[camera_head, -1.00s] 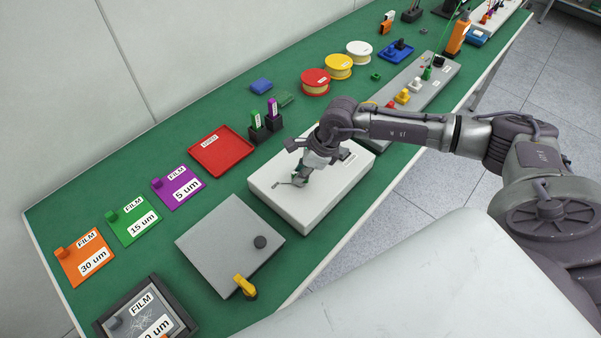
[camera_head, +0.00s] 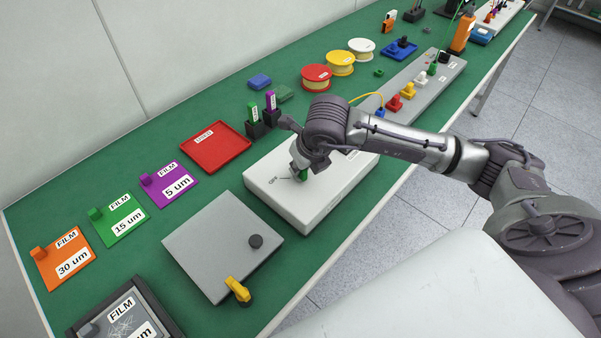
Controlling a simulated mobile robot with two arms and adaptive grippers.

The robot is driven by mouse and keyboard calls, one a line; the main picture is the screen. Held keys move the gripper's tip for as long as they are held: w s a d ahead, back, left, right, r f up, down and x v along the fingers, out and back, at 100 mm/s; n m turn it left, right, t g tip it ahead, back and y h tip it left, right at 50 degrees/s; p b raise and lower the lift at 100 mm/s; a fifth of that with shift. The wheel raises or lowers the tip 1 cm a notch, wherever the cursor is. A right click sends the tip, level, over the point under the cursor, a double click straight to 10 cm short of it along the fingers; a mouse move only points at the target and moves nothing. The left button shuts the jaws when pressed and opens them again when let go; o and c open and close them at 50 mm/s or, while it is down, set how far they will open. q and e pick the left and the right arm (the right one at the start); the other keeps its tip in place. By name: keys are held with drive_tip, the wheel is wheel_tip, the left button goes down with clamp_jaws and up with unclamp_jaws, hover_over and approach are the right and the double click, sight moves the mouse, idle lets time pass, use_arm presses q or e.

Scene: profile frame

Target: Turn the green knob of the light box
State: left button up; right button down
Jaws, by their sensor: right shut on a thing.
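The light box (camera_head: 322,205) is a white flat box with dark lettering on its top, lying on the green table in the middle of the head view. Its green knob (camera_head: 303,174) shows only in small part under my right gripper. My right gripper (camera_head: 301,173) reaches down from the right and is shut on the green knob, low over the left part of the box top. The fingertips are mostly hidden by the wrist. My left gripper is not in view.
A grey box (camera_head: 215,245) with a black knob and a yellow handle (camera_head: 238,289) stands close in front. A red tray (camera_head: 215,146) lies behind the light box. Film plates (camera_head: 169,184) lie to the left. A grey connector strip (camera_head: 425,98) stands at the right.

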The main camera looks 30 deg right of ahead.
drive_tip(key=m+h+b, duration=0.1)
drive_tip(key=m+b, duration=0.1)
drive_tip(key=m, duration=0.1)
drive_tip(key=shift+w+f+b, duration=0.1)
drive_tip(key=shift+b, duration=0.2)
drive_tip(key=shift+m+h+b, duration=0.6)
drive_tip(key=shift+m+b, duration=0.05)
drive_tip(key=shift+m, duration=0.85)
drive_tip(key=shift+g, duration=0.3)
drive_tip(key=c, duration=1.1)
unclamp_jaws()
drive_tip(key=shift+c, duration=0.2)
